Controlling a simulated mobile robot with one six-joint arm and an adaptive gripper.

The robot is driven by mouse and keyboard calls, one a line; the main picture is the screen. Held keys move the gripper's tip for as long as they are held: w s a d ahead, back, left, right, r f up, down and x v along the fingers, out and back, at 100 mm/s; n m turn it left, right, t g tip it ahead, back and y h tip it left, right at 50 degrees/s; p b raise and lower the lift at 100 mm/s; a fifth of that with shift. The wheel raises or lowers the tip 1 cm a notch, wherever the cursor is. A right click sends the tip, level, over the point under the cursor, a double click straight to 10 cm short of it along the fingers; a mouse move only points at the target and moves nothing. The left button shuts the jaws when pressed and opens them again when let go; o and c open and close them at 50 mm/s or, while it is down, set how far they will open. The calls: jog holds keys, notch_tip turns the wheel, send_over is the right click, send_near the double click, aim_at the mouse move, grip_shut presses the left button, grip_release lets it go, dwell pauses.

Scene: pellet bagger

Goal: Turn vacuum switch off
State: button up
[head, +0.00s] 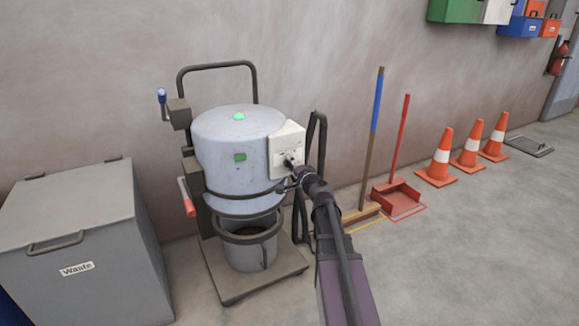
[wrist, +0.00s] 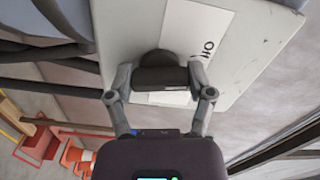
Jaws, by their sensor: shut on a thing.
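The vacuum (head: 225,140) is a grey-blue drum on a wheeled frame against the wall. A green light (head: 239,116) glows on its lid. A pale switch panel (head: 288,138) is on the drum's right side. In the wrist view the panel (wrist: 120,30) fills the upper part and carries a white label (wrist: 190,30) reading "Off". The dark switch knob (wrist: 158,60) sits between the fingers of my gripper (wrist: 160,80), which is shut on it. In the head view my gripper (head: 292,163) reaches the panel from the right and hides most of the knob.
A grey waste bin (head: 75,240) stands left of the vacuum. A broom (head: 372,140), a red dustpan (head: 396,194) and orange cones (head: 437,160) stand along the wall to the right. The floor at the right front is clear.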

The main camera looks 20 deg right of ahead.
jog(key=shift+w+d+n, duration=0.15)
jog(key=shift+d+n, duration=0.05)
jog(key=shift+n, duration=1.4)
jog(key=o, duration=1.1)
jog(key=shift+a, duration=0.1)
jog(key=shift+s, duration=0.95)
jog(key=s, duration=1)
jog(key=shift+s+d, duration=0.15)
jog(key=shift+d, duration=0.2)
